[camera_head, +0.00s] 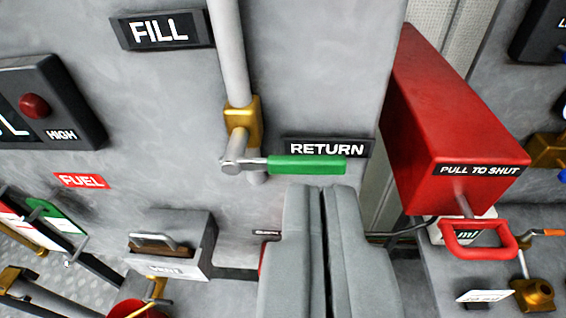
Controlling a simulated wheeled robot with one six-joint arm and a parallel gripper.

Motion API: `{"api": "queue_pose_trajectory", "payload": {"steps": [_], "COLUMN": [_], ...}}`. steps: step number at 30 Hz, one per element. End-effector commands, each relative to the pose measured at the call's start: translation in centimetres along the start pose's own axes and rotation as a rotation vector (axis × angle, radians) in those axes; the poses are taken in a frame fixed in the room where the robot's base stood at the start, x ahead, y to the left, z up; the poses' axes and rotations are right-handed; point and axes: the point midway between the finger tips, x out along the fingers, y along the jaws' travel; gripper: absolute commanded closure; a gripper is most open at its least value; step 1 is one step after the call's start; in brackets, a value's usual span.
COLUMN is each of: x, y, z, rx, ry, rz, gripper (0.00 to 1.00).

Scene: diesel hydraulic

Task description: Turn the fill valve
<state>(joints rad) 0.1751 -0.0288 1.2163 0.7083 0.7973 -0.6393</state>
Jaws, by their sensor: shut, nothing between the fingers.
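A brass valve (241,123) sits on a grey vertical pipe (231,55) in front of the grey wall. Its green lever handle (306,165) points right, roughly level, from a metal pivot. A black FILL sign (162,30) is at the upper left of the pipe, and a RETURN sign (328,149) is just above and behind the green handle. My gripper (323,192) is shut and empty, its two grey fingers side by side. Its tips appear just below the right part of the handle; I cannot tell whether they touch it.
A red box (450,120) marked PULL TO SHUT, with a red pull handle (480,241), juts out at right. A grey box (172,243) with a handle stands at lower left. A dark panel with a red button (34,106) is at far left. Open wall lies left of the pipe.

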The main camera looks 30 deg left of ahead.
Motion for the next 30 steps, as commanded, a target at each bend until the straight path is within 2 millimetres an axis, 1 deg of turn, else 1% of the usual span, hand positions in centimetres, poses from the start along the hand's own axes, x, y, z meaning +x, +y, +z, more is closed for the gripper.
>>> {"api": "queue_pose_trajectory", "payload": {"steps": [14, 15, 17, 19, 21, 23, 30], "x": [0.0, 0.0, 0.0, 0.0, 0.1, 0.1, 0.0], "y": [0.0, 0.0, 0.0, -0.1, -0.1, -0.2, 0.2], "z": [0.0, 0.0, 0.1, 0.3, 0.9, 1.6, 5.9], "rx": [0.0, 0.0, 0.007, 0.049, 0.147, 0.279, 0.985], "ry": [0.0, 0.0, 0.001, 0.008, 0.024, 0.043, 0.134], "rz": [0.0, 0.0, -0.001, -0.006, -0.02, -0.038, -0.126], "gripper": [1.0, 0.98, 0.86, 0.72, 0.62, 0.62, 0.62]}}
